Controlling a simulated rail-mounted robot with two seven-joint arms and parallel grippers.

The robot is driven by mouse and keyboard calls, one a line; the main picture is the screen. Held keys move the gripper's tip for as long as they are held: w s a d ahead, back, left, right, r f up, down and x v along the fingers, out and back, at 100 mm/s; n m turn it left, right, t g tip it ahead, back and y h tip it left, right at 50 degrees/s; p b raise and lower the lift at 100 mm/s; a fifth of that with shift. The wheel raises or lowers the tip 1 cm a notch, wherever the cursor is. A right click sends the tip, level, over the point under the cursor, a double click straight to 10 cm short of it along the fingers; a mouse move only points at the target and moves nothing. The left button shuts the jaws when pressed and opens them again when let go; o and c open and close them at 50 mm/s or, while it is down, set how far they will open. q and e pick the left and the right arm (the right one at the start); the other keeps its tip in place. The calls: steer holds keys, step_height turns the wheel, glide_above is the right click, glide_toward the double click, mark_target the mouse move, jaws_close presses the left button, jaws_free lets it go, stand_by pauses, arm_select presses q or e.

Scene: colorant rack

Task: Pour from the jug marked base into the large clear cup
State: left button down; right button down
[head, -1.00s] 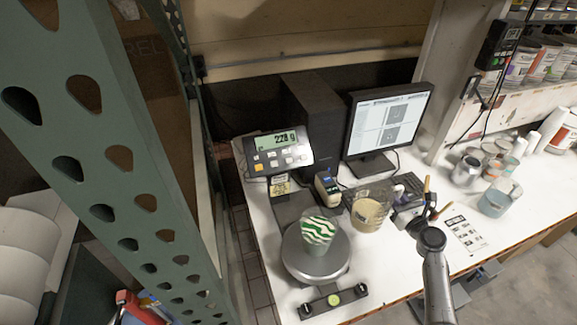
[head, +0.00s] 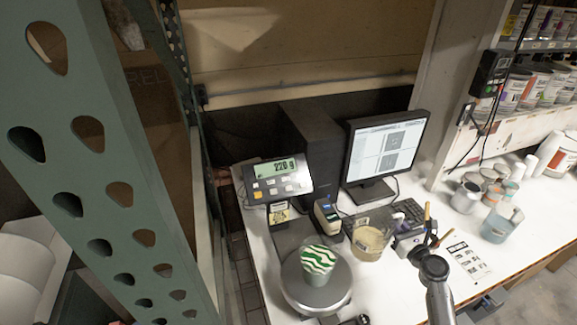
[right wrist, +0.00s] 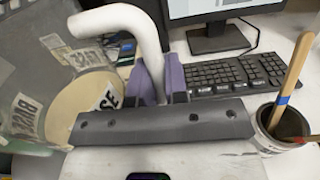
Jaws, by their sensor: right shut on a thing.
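The jug marked base (head: 369,241) holds beige liquid and stands roughly upright right of the scale; I cannot tell whether it touches the table. In the right wrist view the jug (right wrist: 75,105) fills the left side, with BASE labels. The purple fingers of my right gripper (right wrist: 162,82) are shut on its white handle (right wrist: 118,18). A cup with green and white stripes (head: 318,263), which seems to be the large clear cup, stands on the round scale pan (head: 315,296), left of the jug. My left gripper is out of view.
The scale display (head: 278,178) seems to read 220 g. A monitor (head: 387,145) and keyboard (right wrist: 225,77) are behind. A pot with a wooden stick (right wrist: 285,130) is close right of my right gripper. Cans and a blue jug (head: 500,222) stand farther right. A green rack post (head: 110,160) is at left.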

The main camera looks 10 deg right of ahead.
mark_target(377, 225)
steer(key=shift+r, duration=0.1)
steer(key=shift+w+b, duration=0.15)
steer(key=shift+b, duration=0.15)
steer(key=w+y+b, duration=0.1)
steer(key=w+b, duration=0.4)
steer(key=b, duration=0.2)
steer(key=a+f+n+y, duration=0.2)
steer(key=f, duration=0.1)
steer(key=a+f+n+g+y, duration=0.1)
steer(key=f, duration=0.1)
steer(key=shift+a+y, duration=0.1)
steer(key=shift+y, duration=0.2)
steer(key=shift+w, duration=0.1)
steer(key=shift+r, duration=0.1)
